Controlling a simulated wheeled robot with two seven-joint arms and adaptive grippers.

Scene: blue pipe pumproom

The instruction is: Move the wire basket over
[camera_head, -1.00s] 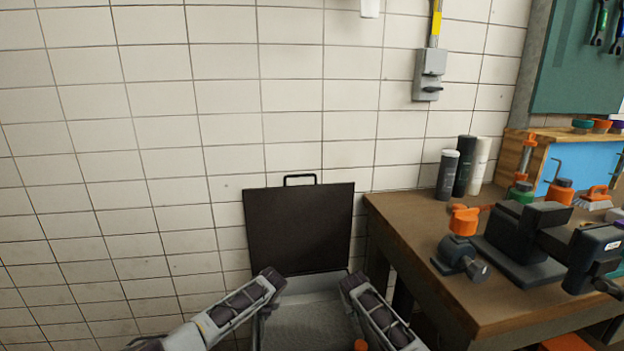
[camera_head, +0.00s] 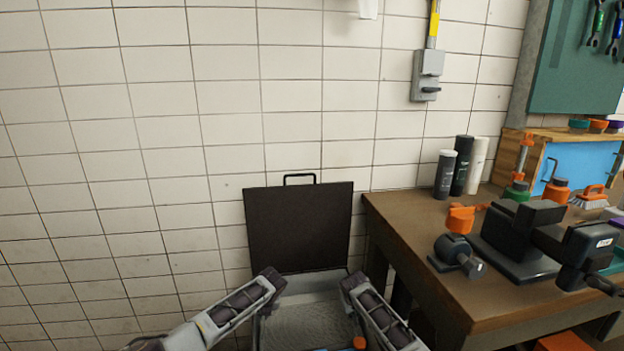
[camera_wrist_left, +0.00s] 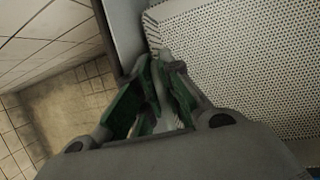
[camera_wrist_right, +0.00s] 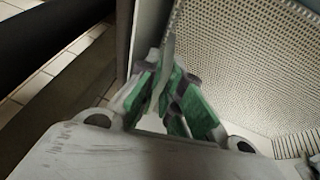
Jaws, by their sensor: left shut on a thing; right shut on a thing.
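The wire basket (camera_head: 308,325) is a pale grey, finely perforated basket at the bottom middle of the head view, between my two arms. Its perforated surface fills much of the left wrist view (camera_wrist_left: 240,60) and the right wrist view (camera_wrist_right: 250,65). My left gripper (camera_wrist_left: 157,62) is shut on the basket's rim on the left side. My right gripper (camera_wrist_right: 166,68) is shut on the rim on the right side. The basket's near part is cut off by the frame.
A dark upright lid (camera_head: 298,228) with a handle stands behind the basket, against the tiled wall. A brown workbench (camera_head: 415,235) on the right carries a vise (camera_head: 520,240), canisters (camera_head: 462,165) and orange parts. Small orange (camera_head: 360,342) and blue items show at the bottom edge.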

